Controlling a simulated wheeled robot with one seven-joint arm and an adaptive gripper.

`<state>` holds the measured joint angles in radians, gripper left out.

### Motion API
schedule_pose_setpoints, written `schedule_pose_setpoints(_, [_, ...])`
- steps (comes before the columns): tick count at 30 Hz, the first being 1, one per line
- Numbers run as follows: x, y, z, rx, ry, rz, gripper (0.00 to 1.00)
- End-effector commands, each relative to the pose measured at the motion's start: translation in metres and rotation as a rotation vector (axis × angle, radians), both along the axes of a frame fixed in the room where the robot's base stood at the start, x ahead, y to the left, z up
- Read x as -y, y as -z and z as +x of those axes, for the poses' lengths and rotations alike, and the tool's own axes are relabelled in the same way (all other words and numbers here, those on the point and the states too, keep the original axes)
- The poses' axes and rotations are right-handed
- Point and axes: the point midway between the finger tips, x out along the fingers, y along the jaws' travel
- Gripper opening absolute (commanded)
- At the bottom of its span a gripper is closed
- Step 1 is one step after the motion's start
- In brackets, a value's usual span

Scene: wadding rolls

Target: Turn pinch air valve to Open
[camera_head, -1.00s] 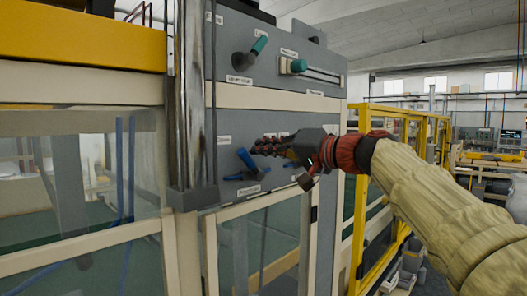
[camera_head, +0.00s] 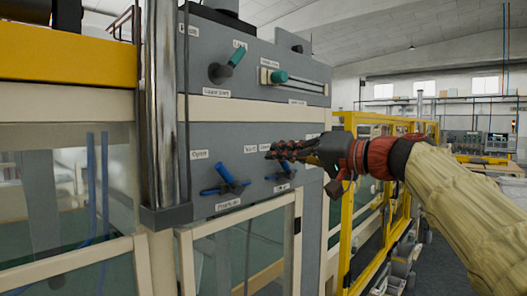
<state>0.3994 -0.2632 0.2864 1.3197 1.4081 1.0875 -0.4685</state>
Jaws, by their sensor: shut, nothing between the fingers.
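A blue-handled valve (camera_head: 225,176) is on the lower grey panel (camera_head: 255,203). One blue part points up and left, another reaches left, and its hub is dark. A label above left (camera_head: 199,154) seems to read Open. The label below it (camera_head: 227,205) seems to read Pinch air, but it is small. My gripper (camera_head: 271,152) is shut and empty, with dark and red fingers pointing left. In the picture it is up and right of this valve, apart from it.
A metal post (camera_head: 163,100) stands left of the panels. A framed glass door (camera_head: 240,250) is below, and a yellow guard frame (camera_head: 347,232) is at right.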

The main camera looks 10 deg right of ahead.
Motion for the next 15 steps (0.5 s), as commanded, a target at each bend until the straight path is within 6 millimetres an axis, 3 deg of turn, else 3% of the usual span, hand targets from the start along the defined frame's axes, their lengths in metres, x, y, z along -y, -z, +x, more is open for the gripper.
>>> schedule_pose_setpoints(6, [0.012, -0.002, -0.016, 0.004, 0.001, -0.001, 0.00])
schedule_pose_setpoints(15, [0.013, -0.002, -0.018, 0.004, -0.001, -0.001, 0.00])
